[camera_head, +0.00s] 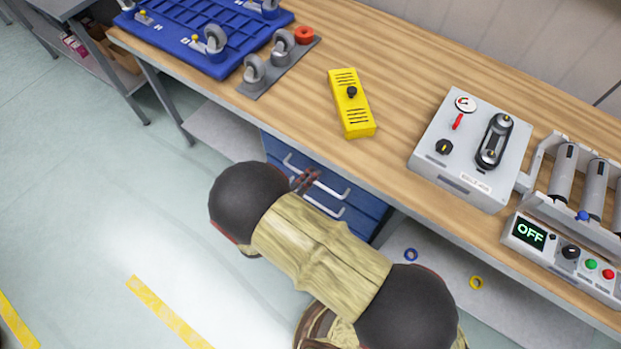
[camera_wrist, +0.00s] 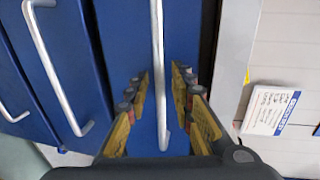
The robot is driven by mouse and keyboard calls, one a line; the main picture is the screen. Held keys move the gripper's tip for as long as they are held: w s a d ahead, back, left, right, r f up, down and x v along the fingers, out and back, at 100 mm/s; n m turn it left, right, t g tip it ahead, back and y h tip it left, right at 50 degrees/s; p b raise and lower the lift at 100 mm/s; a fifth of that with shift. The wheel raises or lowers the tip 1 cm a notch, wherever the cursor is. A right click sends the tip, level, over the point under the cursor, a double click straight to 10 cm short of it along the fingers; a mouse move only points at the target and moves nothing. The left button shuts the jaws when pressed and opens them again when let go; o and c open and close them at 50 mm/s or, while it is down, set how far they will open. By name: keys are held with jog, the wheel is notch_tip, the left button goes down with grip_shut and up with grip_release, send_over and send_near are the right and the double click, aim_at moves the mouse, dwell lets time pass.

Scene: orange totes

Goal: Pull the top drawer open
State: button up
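The blue drawer unit (camera_head: 372,207) hangs under the wooden workbench, and its drawers look shut. The top drawer's pale handle (camera_head: 335,188) runs just below the bench edge, partly hidden by my gripper (camera_head: 305,181). In the wrist view, the top drawer (camera_wrist: 125,50) is the rightmost blue front. Its handle (camera_wrist: 157,35) runs lengthwise between the two fingers of my gripper (camera_wrist: 160,82). The fingers are apart, one on each side of the bar, with gaps to it. I cannot tell how deep the bar sits between them.
A lower handle (camera_wrist: 55,70) lies to the left in the wrist view. The workbench top (camera_head: 390,60) carries a yellow block (camera_head: 351,104), a grey control box (camera_head: 462,150) and a blue tray (camera_head: 190,35). A lower shelf (camera_head: 440,265) holds small rings.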

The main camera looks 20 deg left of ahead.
jog(key=shift+c, duration=1.2)
grip_shut()
